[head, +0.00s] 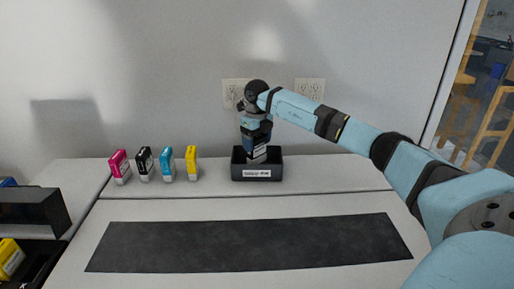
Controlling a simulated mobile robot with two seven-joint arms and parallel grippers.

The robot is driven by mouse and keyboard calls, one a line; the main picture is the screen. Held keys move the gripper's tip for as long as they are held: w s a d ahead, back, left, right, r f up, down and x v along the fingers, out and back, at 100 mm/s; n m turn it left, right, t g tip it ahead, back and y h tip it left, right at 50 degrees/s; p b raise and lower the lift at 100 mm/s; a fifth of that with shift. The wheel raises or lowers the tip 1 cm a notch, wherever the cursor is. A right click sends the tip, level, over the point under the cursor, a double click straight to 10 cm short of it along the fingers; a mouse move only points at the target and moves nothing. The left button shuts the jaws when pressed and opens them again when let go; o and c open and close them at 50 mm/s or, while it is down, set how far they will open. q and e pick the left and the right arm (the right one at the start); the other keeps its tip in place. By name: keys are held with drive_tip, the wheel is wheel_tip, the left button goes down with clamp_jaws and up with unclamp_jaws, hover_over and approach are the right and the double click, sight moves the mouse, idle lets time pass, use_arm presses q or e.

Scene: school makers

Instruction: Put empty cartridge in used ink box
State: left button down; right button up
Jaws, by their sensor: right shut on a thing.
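The used ink box (262,174) is a dark open-topped box with a white label on its front. It stands on the back ledge near the wall. My right gripper (254,148) points down over this box. It is shut on a small dark cartridge with a pale lower part (258,157), whose lower end is at or inside the box opening. The gripper and the box's front wall hide part of it, and I cannot tell whether it touches the bottom. My left gripper is not in view.
Magenta (120,166), black (145,163), cyan (167,164) and yellow (191,163) cartridges stand in a row left of the box. A dark mat (250,245) lies bare in front. A dark open machine (30,215) with a yellow cartridge (10,258) is at far left.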

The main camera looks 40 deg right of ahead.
sight(257, 149)
wheel_tip(257, 149, down, 3)
drive_tip(key=shift+r, duration=0.15)
drive_tip(key=shift+f, duration=0.2)
drive_tip(key=shift+f, duration=0.2)
drive_tip(key=o, duration=1)
drive_tip(key=shift+r, duration=0.25)
wheel_tip(257, 149, up, 11)
drive_tip(key=shift+r+b, duration=0.1)
drive_tip(key=shift+b, duration=0.9)
drive_tip(key=shift+r, duration=0.4)
